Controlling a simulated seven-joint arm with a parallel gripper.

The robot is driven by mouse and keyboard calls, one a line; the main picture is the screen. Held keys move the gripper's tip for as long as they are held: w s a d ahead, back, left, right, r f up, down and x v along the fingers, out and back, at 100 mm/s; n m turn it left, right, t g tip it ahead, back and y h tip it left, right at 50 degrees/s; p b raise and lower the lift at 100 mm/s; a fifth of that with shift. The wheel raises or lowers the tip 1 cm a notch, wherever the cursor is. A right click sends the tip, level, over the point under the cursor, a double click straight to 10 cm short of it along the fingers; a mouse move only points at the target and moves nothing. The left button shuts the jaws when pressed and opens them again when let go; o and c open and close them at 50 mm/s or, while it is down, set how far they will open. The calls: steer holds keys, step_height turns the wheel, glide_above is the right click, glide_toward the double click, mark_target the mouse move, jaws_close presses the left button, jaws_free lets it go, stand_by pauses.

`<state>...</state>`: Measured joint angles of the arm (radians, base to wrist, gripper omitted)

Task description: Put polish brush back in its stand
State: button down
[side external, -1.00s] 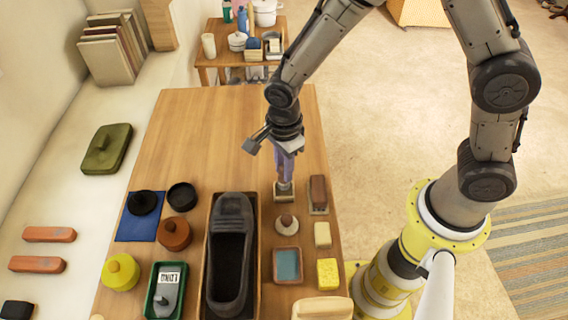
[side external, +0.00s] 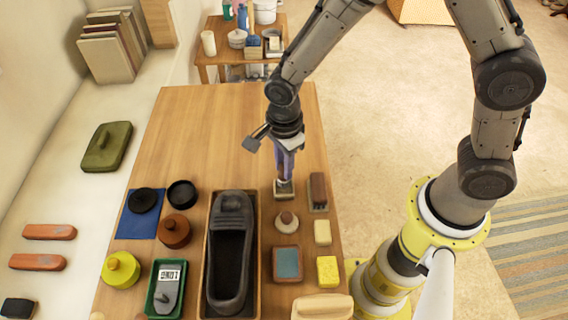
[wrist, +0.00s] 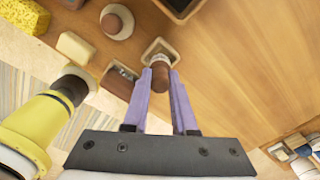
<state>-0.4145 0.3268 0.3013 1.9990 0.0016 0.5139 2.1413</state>
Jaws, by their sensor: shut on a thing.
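My gripper (side external: 284,178) points down over the small square stand (side external: 278,196) on the right part of the wooden table. In the wrist view, my purple fingers (wrist: 160,82) are shut on the polish brush (wrist: 160,75), a short brown round piece between the fingertips. The stand also shows in the wrist view (wrist: 148,48), with a pale rim just beyond the fingertips. The brush's lower end is at the stand's opening. I cannot tell whether it rests on the stand's floor. In the side view the fingers mostly hide the brush.
A brown block brush in a tray (side external: 318,190) stands close right of the stand. A round-knobbed piece (side external: 286,220) sits just in front. A dark shoe in a long tray (side external: 232,255) lies to the left. The table behind the stand is clear.

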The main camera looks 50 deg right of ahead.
steer(key=shift+f, duration=0.1)
stand_by(0.3)
steer(key=shift+f, duration=0.5)
steer(key=shift+f, duration=0.15)
steer(key=shift+f, duration=0.45)
steer(key=shift+f, duration=0.3)
stand_by(0.4)
steer(key=c, duration=0.6)
jaws_free()
steer(key=shift+c, duration=0.2)
